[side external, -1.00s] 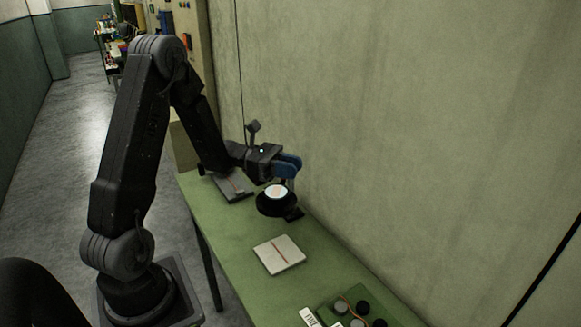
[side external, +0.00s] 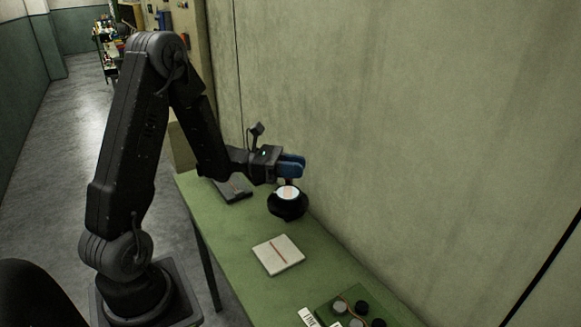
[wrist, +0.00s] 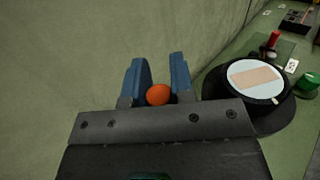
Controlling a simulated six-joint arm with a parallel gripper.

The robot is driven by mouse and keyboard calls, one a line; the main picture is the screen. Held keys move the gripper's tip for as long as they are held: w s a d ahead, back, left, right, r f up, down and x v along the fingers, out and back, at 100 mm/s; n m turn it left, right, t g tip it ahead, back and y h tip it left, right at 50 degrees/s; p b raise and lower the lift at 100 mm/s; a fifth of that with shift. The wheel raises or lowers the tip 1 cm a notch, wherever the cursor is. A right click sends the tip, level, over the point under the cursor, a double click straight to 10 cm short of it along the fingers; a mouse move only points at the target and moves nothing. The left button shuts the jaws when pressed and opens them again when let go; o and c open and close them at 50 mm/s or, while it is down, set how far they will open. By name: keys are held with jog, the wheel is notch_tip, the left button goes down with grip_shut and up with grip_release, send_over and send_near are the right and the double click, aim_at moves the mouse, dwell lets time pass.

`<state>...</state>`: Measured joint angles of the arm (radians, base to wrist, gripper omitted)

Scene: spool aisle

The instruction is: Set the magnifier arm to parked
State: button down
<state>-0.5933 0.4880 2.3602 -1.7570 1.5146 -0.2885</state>
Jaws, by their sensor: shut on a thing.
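The magnifier arm's head is a round black ring with a pale lens (side external: 288,194), over the green bench near the wall. In the wrist view the lens (wrist: 257,75) is at the right, with a tan patch showing in it. An orange ball knob (wrist: 158,95) sits between the blue fingers of my gripper (wrist: 155,78), which is shut on it. In the side view my gripper (side external: 292,162) is just above and behind the lens; the knob is hidden there. How the knob joins the magnifier arm is also hidden.
A white plate with a red line (side external: 279,254) lies on the green bench (side external: 232,235). A dark plate (side external: 233,188) lies near the far end. A green tray (side external: 345,300) with several round parts is at the near end. The wall (side external: 400,130) runs close along the bench.

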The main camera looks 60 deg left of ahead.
jog(key=shift+w+d+n+t+y, duration=0.1)
jog(key=shift+w+n+t+y, duration=0.8)
jog(key=shift+y, duration=0.45)
jog(key=shift+w+d+n+t+y, duration=0.1)
jog(key=shift+w+n+t+y, duration=0.45)
jog(key=shift+n+y, duration=0.7)
jog(key=shift+w+d+n+t+y, duration=0.1)
jog(key=shift+w+n+t+y, duration=0.65)
jog(key=shift+y, duration=0.75)
jog(key=shift+s, duration=0.1)
jog(key=c, duration=1)
grip_release()
jog(key=s+r, duration=0.1)
jog(key=r, duration=0.1)
jog(key=s+r, duration=0.1)
jog(key=r, duration=0.1)
jog(key=s+r, duration=0.1)
jog(key=r, duration=0.2)
jog(key=shift+a, duration=0.4)
